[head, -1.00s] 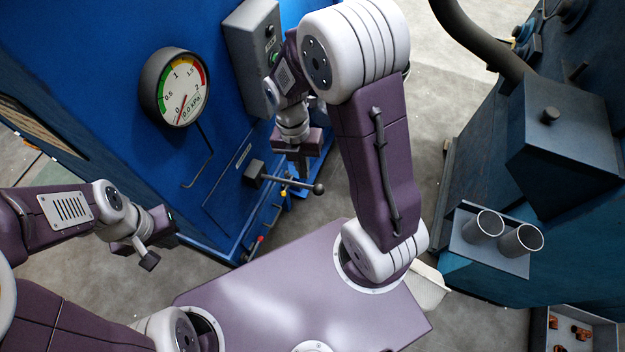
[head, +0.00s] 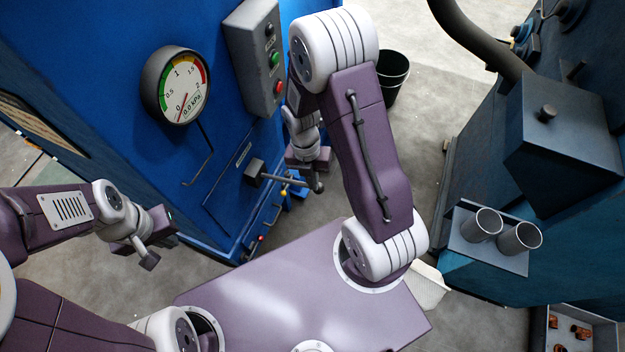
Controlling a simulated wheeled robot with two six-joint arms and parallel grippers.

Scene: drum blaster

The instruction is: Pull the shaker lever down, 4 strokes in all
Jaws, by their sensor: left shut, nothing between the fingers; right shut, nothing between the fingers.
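The shaker lever (head: 285,181) is a dark bar coming out of a block on the blue cabinet's front, in the middle of the head view. It points right and lies nearly level. My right gripper (head: 316,184) is shut and empty. Its fingers overlap the lever's outer end and partly hide the knob there. I cannot tell whether they touch it. My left gripper (head: 148,258) is shut and empty, at the left, well away from the lever.
The blue cabinet carries a round gauge (head: 178,86), its needle near 0, and a grey button box (head: 254,58). A black bin (head: 392,76) stands on the floor behind my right arm. A dark teal machine (head: 570,200) with two metal cups fills the right.

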